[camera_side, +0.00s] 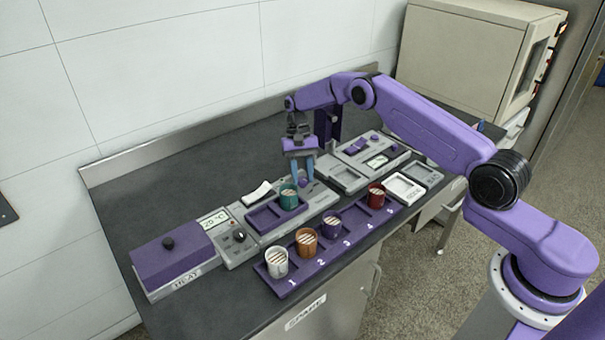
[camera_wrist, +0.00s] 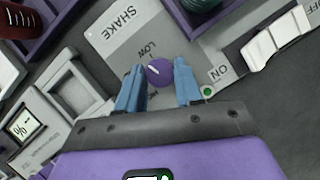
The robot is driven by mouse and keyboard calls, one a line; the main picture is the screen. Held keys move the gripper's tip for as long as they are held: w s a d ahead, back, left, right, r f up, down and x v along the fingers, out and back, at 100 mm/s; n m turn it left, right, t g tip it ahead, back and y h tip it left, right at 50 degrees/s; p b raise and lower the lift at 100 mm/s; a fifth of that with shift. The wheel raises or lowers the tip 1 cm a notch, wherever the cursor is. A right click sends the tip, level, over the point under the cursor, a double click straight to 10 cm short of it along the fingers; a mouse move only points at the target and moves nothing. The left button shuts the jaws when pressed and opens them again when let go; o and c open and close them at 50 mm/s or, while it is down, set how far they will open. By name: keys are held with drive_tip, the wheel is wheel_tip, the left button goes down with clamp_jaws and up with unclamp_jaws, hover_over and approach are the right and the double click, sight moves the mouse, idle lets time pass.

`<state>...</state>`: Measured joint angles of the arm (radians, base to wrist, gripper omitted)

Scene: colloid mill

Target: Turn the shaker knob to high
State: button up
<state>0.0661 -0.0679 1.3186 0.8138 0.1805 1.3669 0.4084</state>
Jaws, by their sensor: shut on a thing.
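The shaker knob (camera_wrist: 160,71) is a small purple dial with a pale pointer line, on the grey panel marked SHAKE (camera_wrist: 125,28). The pointer tilts up and left, near the LOW label (camera_wrist: 140,54). A second label below the knob is partly hidden by my fingers. My gripper (camera_side: 303,177) points down over the panel, with its blue fingers on either side of the knob, shut on it. In the side view the knob (camera_side: 303,183) shows small between the fingertips. The shaker's purple tray (camera_side: 262,219) holds a green cup (camera_side: 288,196).
A white rocker switch (camera_wrist: 275,40) with ON and OFF labels and a green light (camera_wrist: 208,91) are close by. A purple rack (camera_side: 315,262) in front holds several cups. A HEAT unit (camera_side: 175,255) stands left.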

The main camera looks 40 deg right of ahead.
drive_tip(key=n, duration=0.2)
drive_tip(key=n+h, duration=0.1)
drive_tip(key=n, duration=0.1)
drive_tip(key=shift+w+a+r+n+h, duration=0.1)
drive_tip(key=shift+w+a+n+h, duration=0.05)
drive_tip(key=shift+n+h, duration=0.15)
drive_tip(key=n+h, duration=0.2)
drive_tip(key=n, duration=0.3)
drive_tip(key=shift+a, duration=0.15)
drive_tip(key=n+h, duration=0.1)
drive_tip(key=n, duration=0.2)
drive_tip(key=n+t, duration=0.1)
drive_tip(key=n, duration=0.2)
drive_tip(key=shift+a+h, duration=0.15)
drive_tip(key=shift+h, duration=0.25)
drive_tip(key=n, duration=0.1)
drive_tip(key=n+t, duration=0.1)
drive_tip(key=n, duration=0.2)
drive_tip(key=shift+s+a+n+t+h, duration=0.1)
drive_tip(key=shift+s+n+t+h, duration=0.2)
drive_tip(key=shift+t+h, duration=0.1)
drive_tip(key=o, duration=1)
